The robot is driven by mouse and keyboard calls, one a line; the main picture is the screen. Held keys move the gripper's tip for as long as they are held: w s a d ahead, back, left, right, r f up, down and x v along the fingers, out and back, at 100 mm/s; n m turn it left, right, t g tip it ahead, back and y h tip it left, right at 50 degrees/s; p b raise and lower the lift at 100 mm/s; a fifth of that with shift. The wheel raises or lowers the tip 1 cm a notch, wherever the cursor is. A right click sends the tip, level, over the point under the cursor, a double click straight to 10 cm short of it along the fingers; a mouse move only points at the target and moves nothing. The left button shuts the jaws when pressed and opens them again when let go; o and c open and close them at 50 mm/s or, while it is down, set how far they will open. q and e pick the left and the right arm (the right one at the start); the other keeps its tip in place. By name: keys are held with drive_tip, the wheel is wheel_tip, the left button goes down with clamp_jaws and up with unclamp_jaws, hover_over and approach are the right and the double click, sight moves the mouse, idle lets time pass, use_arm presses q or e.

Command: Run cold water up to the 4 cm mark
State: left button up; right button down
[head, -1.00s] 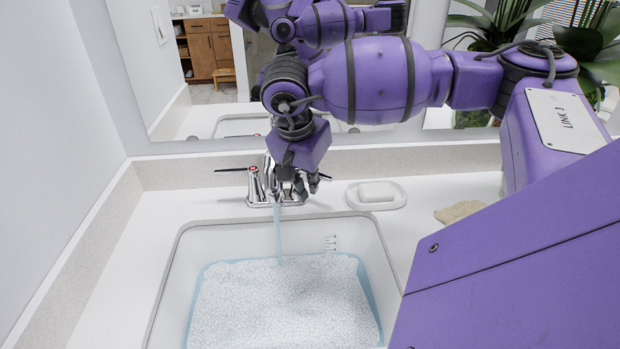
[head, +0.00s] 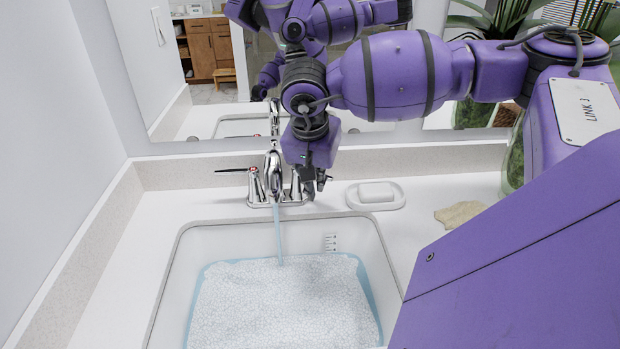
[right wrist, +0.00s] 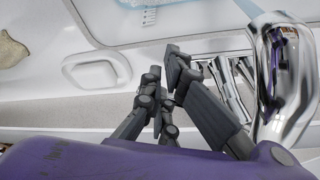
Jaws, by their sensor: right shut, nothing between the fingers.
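The white sink basin (head: 205,241) holds water (head: 285,300) with a pale speckled surface. A thin stream (head: 279,240) runs from the chrome faucet (head: 274,165) into it. A small marked scale (head: 331,243) is on the basin's back wall, above the water; its numbers are too small to read. It also shows in the right wrist view (right wrist: 149,16). The left tap handle (head: 256,186) has a red mark and a dark lever pointing left. My right gripper (head: 320,186) is shut and empty beside the right tap handle (head: 296,186); contact is unclear. My left gripper is out of view.
A soap dish (head: 375,196) with white soap stands just right of my right gripper. A beige cloth or sponge (head: 460,214) lies further right on the counter. A mirror (head: 200,70) stands behind, and the left counter (head: 125,260) is clear.

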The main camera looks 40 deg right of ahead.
sight(330, 178)
drive_tip(key=d+n+t+p, duration=0.1)
drive_tip(key=d+n+p, duration=0.1)
drive_tip(key=d+n, duration=0.1)
drive_tip(key=shift+s+d+n+y, duration=0.1)
drive_tip(key=shift+d+n+y, duration=0.1)
drive_tip(key=shift+n+y, duration=0.1)
drive_tip(key=shift+d+f, duration=0.1)
drive_tip(key=shift+d, duration=0.1)
idle(0.8)
